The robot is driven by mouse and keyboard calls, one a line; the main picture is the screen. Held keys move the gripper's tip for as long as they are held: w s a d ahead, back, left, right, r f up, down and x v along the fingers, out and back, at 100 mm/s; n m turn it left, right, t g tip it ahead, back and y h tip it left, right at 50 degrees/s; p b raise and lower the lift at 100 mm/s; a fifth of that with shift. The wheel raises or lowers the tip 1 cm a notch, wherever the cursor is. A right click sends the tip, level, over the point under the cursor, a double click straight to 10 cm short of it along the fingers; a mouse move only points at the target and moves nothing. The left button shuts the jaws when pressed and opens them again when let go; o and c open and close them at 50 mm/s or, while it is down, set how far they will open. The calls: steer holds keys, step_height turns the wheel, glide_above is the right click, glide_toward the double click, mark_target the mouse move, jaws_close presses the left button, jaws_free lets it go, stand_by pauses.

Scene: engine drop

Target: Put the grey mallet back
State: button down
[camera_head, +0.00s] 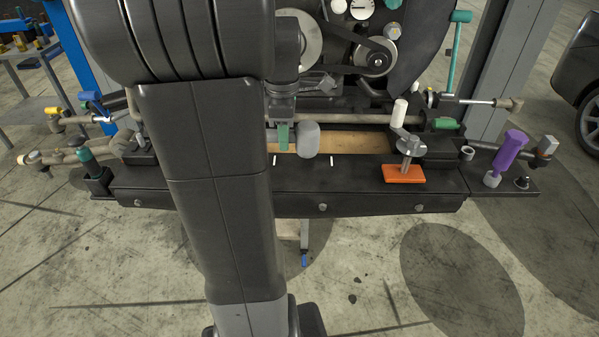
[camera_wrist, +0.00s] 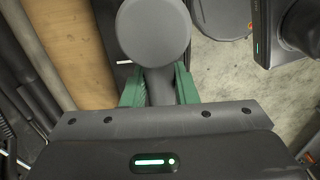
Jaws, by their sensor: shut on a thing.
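The grey mallet (camera_head: 310,140) is at the middle of the black bench, in front of the engine. In the wrist view its round grey head (camera_wrist: 153,33) is nearest the camera's top edge, and its handle (camera_wrist: 160,88) runs down between my green fingers. My gripper (camera_wrist: 160,85) is shut on that handle. In the head view one green finger of my gripper (camera_head: 283,136) shows just left of the mallet head. The mallet is over or close to the bench's front strip; I cannot tell whether it touches. My arm hides part of the bench.
Two white marks (camera_head: 331,160) lie on the black bench front (camera_head: 340,178), beside a wooden board (camera_head: 345,143). An orange block (camera_head: 404,173) under a clamp is to the right. A purple-handled tool (camera_head: 508,150) stands further right. The engine (camera_head: 340,40) hangs behind.

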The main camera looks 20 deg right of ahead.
step_height(320, 180, down, 8)
steer(key=shift+f+p, duration=0.25)
steer(key=shift+p, duration=0.1)
steer(key=shift+f, duration=0.15)
steer(key=c, duration=1.1)
jaws_free()
steer(key=shift+c, duration=0.2)
steer(key=shift+b, duration=0.3)
steer(key=r, duration=1.3)
steer(key=shift+w+d+r, duration=0.15)
steer(key=shift+w+r, duration=0.2)
steer(key=shift+r, duration=0.05)
steer(key=shift+f, duration=0.1)
